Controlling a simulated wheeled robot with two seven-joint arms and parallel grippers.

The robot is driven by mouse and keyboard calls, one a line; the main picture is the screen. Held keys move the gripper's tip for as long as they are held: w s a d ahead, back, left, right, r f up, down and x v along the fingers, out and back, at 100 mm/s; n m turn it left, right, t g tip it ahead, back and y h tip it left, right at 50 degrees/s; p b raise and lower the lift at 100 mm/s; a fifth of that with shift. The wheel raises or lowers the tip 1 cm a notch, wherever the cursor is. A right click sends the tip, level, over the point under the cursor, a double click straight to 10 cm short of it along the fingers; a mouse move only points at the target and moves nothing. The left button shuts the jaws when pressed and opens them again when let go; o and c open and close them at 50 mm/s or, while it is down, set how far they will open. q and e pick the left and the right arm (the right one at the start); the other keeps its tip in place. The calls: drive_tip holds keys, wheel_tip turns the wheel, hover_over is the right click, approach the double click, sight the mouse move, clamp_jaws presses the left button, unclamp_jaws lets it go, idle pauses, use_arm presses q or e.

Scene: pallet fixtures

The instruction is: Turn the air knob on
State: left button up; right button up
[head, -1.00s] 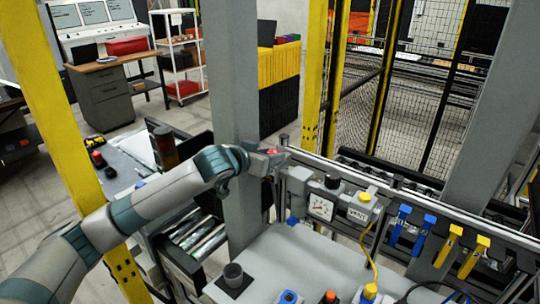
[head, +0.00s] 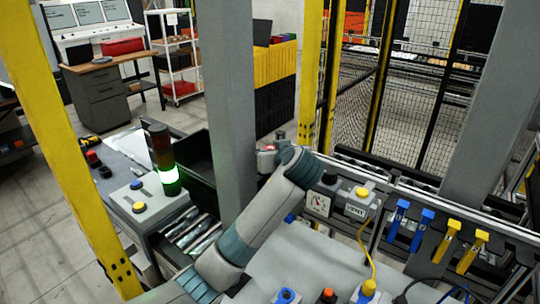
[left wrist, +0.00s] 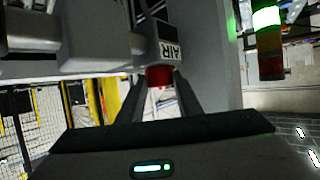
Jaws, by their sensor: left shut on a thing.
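The red air knob (left wrist: 159,76) shows in the left wrist view below a white label reading AIR. The two fingers of my left gripper (left wrist: 160,90) stand on either side of it, shut on it. In the head view a bit of red of the knob (head: 268,147) shows beside the grey post. My left wrist covers most of the gripper there, along with part of the air unit with its round gauge (head: 318,204). My right gripper is in neither view.
A grey post (head: 237,100) stands close beside the knob. A stack light (head: 167,160) glows green at left. Blue (head: 398,222) and yellow (head: 447,243) handles hang along the rail at right.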

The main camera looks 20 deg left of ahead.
use_arm(q)
drive_tip(key=n+g+y+b, duration=0.2)
drive_tip(key=n, duration=0.1)
drive_tip(key=shift+w+d+f+y, duration=0.2)
drive_tip(key=shift+d+y, duration=0.1)
drive_tip(key=shift+y, duration=0.1)
drive_tip(key=shift+w+r+n+g+y+b, duration=0.1)
drive_tip(key=shift+r+n+g+y+b, duration=0.1)
drive_tip(key=shift+n+g+y+b, duration=0.5)
drive_tip(key=shift+r, duration=0.1)
drive_tip(key=o, duration=1)
drive_tip(key=shift+o, duration=0.2)
drive_tip(key=shift+g, duration=0.3)
